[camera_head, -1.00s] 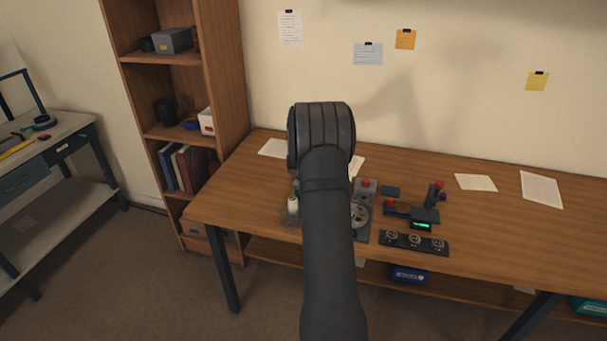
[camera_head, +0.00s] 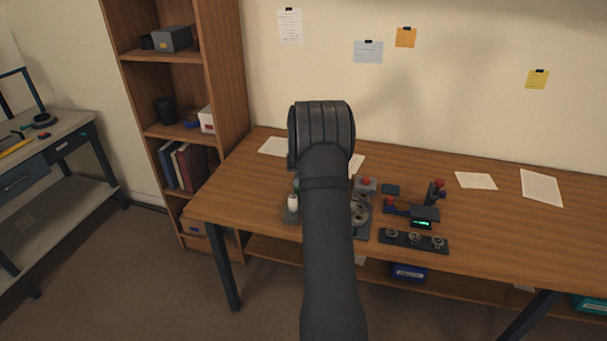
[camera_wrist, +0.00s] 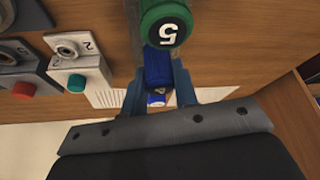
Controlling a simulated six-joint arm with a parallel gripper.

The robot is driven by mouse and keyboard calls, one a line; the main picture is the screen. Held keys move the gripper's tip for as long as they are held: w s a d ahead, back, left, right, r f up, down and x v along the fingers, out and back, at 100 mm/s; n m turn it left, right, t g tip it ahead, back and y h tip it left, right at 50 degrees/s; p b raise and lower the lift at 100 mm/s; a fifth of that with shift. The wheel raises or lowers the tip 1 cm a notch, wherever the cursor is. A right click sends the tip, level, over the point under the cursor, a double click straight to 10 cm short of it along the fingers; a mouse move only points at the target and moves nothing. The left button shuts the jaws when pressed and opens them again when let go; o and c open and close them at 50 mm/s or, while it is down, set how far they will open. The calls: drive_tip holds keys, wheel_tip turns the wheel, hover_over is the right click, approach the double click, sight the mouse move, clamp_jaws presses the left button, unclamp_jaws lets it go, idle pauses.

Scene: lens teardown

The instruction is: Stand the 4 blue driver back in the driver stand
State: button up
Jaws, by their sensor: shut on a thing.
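My gripper (camera_wrist: 159,80) is shut on a blue driver (camera_wrist: 157,68) in the wrist view, with one finger on each side of its blue handle. I cannot read a number on the blue driver. A green driver (camera_wrist: 166,24) with a white 5 on its cap is at the top of the wrist view, in front of part of the blue handle. I cannot make out the driver stand in either view. In the head view my own arm hides the gripper and the blue driver.
Grey blocks with a red button and a teal button (camera_wrist: 77,83) are at the left of the wrist view. In the head view, a black tray (camera_head: 413,241) with several round parts lies right of my arm. The right side of the wooden table (camera_head: 520,235) is mostly clear.

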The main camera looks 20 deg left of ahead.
drive_tip(key=shift+f, duration=0.1)
drive_tip(key=o, duration=1.5)
drive_tip(key=shift+c, duration=0.2)
drive_tip(key=shift+r, duration=3.5)
drive_tip(key=shift+f, duration=3.45)
drive_tip(key=shift+r, duration=0.1)
drive_tip(key=shift+r, duration=4.45)
